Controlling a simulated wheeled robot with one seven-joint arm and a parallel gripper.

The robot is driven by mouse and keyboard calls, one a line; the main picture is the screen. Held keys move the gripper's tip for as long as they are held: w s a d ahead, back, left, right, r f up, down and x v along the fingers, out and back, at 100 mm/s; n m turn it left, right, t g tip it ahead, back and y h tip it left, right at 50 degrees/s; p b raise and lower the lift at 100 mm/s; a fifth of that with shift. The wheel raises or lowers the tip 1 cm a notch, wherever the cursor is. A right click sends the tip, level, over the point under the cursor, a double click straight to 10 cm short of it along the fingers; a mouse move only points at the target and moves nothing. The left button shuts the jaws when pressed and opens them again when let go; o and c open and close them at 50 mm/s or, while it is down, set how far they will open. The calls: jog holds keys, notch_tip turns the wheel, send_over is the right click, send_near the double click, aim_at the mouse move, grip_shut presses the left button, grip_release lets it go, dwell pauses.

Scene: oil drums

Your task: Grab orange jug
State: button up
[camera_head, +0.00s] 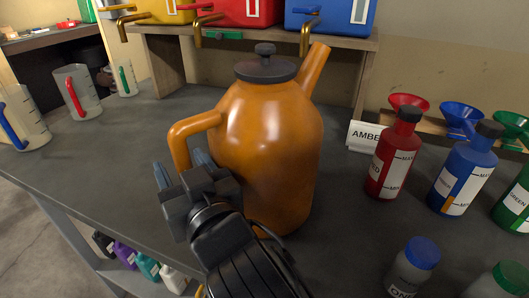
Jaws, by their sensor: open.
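The orange jug (265,135) stands upright in the middle of the dark grey table. It has a dark lid (266,68) with a knob, a spout at the upper right and a handle (184,138) on its left side. My gripper (180,172) is in front of the jug's lower left, close to the bottom of the handle. Its bluish fingers are apart, and I see nothing held between them. My arm hides part of the jug's lower left side. I cannot tell whether a finger touches the handle.
Clear measuring jugs (77,92) stand at the left. Red (393,153) and blue (463,168) bottles, an AMBER sign (371,136) and funnels (461,119) are at the right. Grey bottles (413,265) stand at the front right. Drums with taps (243,12) sit on a shelf behind.

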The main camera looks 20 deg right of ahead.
jog(key=shift+c, duration=0.3)
grip_shut()
dwell(1.1)
jog(key=shift+r, duration=0.1)
